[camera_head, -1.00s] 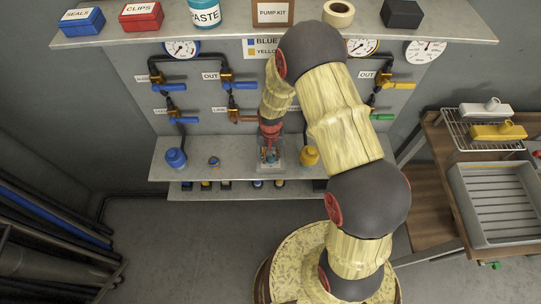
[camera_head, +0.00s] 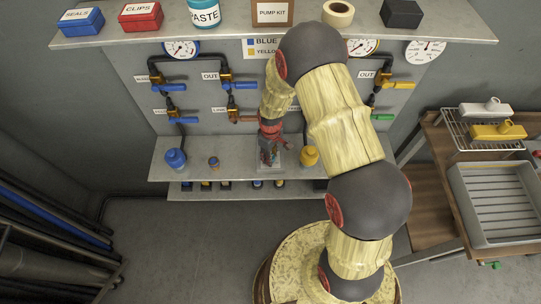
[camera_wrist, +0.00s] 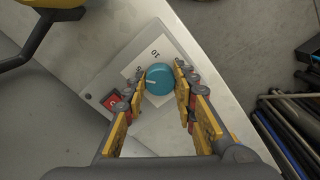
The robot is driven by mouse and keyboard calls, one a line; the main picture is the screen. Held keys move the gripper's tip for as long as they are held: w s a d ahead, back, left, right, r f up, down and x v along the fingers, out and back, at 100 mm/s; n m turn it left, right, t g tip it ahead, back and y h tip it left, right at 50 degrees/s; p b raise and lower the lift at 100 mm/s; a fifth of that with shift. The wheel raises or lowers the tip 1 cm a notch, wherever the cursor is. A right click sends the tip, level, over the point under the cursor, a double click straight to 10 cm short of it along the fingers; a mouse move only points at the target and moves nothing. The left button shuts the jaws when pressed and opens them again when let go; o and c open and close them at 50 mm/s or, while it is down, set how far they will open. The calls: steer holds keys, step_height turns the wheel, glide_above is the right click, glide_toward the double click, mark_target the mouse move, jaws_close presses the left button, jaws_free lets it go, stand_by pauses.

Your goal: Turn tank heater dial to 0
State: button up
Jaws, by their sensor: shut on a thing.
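The teal round dial (camera_wrist: 159,79) with a white pointer line sits on a pale heater panel (camera_wrist: 137,53). The pointer line faces left in the wrist view. A "10" shows above the dial, and what looks like a "5" at its upper left; I cannot make out a 0. My gripper (camera_wrist: 161,77) has its two fingers on either side of the dial, shut on it. In the head view my gripper (camera_head: 270,157) is over the heater unit on the lower shelf (camera_head: 227,174) and hides the dial.
A red switch (camera_wrist: 112,100) is beside the left finger. A yellow cap (camera_head: 309,155) stands close to the right of my gripper, with a blue bottle (camera_head: 175,159) farther left. Pipes with valves line the board above. Long tubes (camera_head: 50,225) lie at far left.

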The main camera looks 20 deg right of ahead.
steer(key=n, duration=0.5)
steer(key=shift+w+n, duration=0.1)
steer(key=shift+n, duration=0.2)
steer(key=n, duration=0.4)
steer(key=shift+n, duration=0.4)
steer(key=o, duration=1.2)
steer(key=shift+c, duration=0.2)
step_height(320, 180, up, 12)
stand_by(0.4)
